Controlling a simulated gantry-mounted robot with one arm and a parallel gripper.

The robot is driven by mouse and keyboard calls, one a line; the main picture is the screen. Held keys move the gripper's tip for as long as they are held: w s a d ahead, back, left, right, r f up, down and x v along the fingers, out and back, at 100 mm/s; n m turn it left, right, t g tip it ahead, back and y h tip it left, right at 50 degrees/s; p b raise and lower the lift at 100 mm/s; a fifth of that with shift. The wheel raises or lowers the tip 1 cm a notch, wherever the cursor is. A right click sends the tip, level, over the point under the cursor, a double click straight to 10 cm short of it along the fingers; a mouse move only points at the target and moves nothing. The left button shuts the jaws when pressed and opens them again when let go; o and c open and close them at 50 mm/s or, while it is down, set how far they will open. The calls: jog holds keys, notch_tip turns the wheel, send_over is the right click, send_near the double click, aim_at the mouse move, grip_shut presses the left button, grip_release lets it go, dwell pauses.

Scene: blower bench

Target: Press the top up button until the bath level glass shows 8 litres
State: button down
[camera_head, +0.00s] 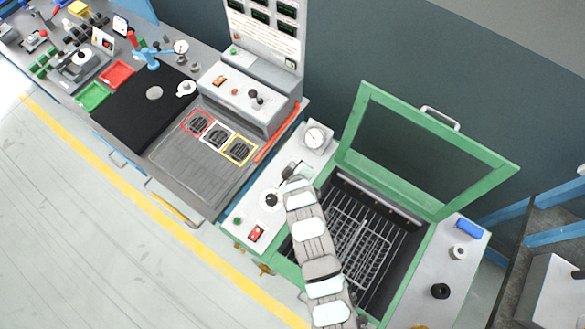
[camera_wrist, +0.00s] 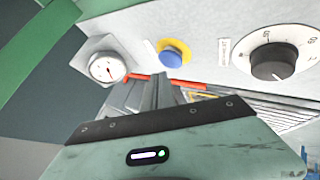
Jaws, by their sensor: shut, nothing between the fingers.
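A blue button with a yellow collar (camera_wrist: 174,53) is on the pale panel in the wrist view, beside a small label I cannot read. It may be the top up button. My gripper (camera_wrist: 155,82) is shut and empty, its fingertips just below the button in the picture. I cannot tell whether they touch anything. In the head view my gripper (camera_head: 293,169) is over the panel left of the bath (camera_head: 408,255), and my arm hides part of it. I cannot make out a bath level glass or its reading in either view.
The bath's green lid (camera_head: 476,172) stands open. A round gauge (camera_head: 315,138) and a black dial (camera_head: 270,199) are on the panel, as are a green button (camera_head: 238,220) and a red switch (camera_head: 256,233). A control unit (camera_head: 240,95) stands left.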

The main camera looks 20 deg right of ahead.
jog(key=shift+f, duration=0.35)
jog(key=shift+f+b, duration=0.35)
jog(key=shift+f, duration=0.05)
dwell(0.5)
jog(key=shift+r, duration=0.1)
jog(key=shift+r+p, duration=0.45)
jog(key=shift+r, duration=0.25)
jog(key=shift+r+p, duration=1.3)
jog(key=shift+r, duration=1.2)
